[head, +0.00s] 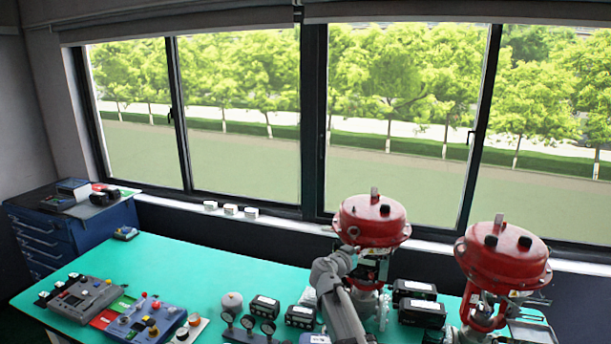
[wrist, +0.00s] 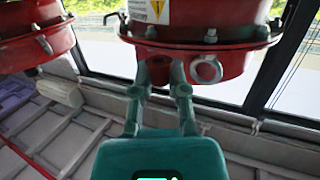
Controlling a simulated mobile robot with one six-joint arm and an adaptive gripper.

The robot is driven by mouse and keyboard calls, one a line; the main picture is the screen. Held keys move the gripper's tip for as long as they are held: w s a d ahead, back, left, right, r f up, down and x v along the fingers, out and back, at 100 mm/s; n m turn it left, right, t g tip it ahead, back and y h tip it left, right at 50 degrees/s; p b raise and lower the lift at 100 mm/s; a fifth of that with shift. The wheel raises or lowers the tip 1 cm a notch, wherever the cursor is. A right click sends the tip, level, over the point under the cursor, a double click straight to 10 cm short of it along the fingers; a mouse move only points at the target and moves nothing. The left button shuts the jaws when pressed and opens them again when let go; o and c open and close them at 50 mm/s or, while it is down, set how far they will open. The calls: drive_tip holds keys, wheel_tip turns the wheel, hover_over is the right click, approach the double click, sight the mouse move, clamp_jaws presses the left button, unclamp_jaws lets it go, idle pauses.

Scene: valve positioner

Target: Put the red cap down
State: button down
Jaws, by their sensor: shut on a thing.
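A small dark red piece, which looks like the red cap (wrist: 158,71), sits between the fingertips of my gripper (wrist: 162,82) in the wrist view. The gripper is shut on it. Just beyond and above it is the underside of a red valve actuator (wrist: 205,58) with bolts and a ring. I cannot tell whether the cap touches it. In the head view my arm reaches up to the left red valve actuator (head: 373,220). The cap cannot be made out there.
A second red actuator (head: 503,258) stands at the right. Black boxes (head: 421,312), gauges (head: 248,322) and control panels (head: 148,322) stand on the green table (head: 185,265). The table is clear behind the panels. A blue drawer cabinet (head: 50,240) is at the left.

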drive_tip(key=shift+f+b, duration=2.4)
drive_tip(key=shift+f, duration=0.5)
